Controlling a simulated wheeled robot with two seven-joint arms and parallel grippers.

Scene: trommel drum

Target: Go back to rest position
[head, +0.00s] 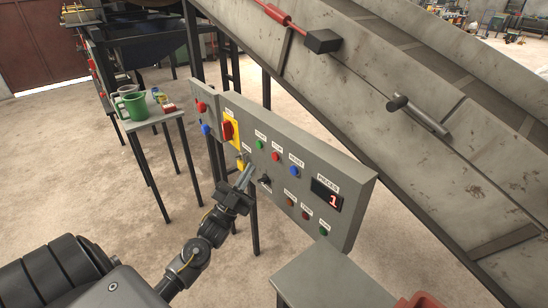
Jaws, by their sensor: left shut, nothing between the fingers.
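My left gripper (247,174) is shut and empty. It is in front of the grey control panel (345,225), close to a dark switch (265,180) and a yellow part (241,162); I cannot tell whether it touches either. The panel carries a red rotary switch on a yellow plate (230,128), green, red and blue buttons, and a small display (327,194) reading 1. My right gripper is not in view.
A large grey sloped machine frame (400,140) stands behind the panel. A small table (160,116) with a green jug (134,106) is at left. A grey surface (325,275) and a reddish container (421,300) are at the bottom right. Concrete floor is open at left.

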